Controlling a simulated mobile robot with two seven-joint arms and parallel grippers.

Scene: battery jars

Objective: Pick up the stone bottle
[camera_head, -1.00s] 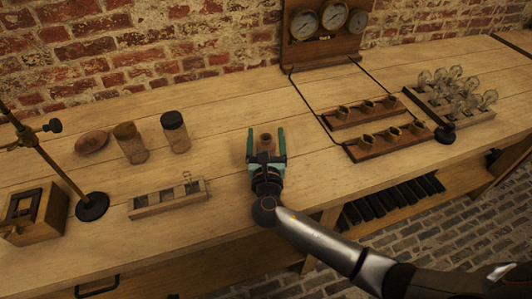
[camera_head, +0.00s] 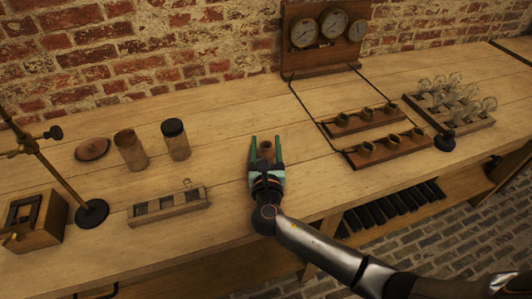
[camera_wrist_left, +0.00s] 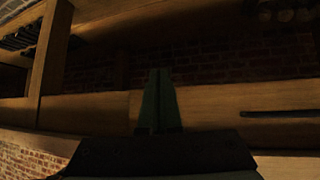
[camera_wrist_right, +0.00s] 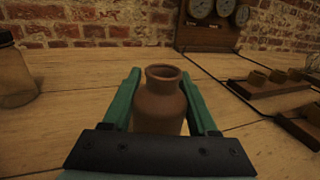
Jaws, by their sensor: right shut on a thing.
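The stone bottle (camera_wrist_right: 160,103) is a small brown bottle with a round open neck. It stands upright between the two green fingers of my right gripper (camera_wrist_right: 165,100). The fingers are shut on its sides. In the head view the bottle (camera_head: 266,150) shows as a small brown shape between the fingertips of my right gripper (camera_head: 266,150), near the bench's front. I cannot tell whether its base touches the bench. My left gripper (camera_wrist_left: 158,100) shows only in the left wrist view, its fingers together and empty, facing the dark bench front.
A dark-lidded jar (camera_head: 175,140), an open jar (camera_head: 131,150) and a round disc (camera_head: 92,149) stand left. A slotted wooden block (camera_head: 167,207) is nearer. Cup racks (camera_head: 387,150), a bulb tray (camera_head: 470,122) and a gauge panel (camera_head: 290,60) stand right and behind.

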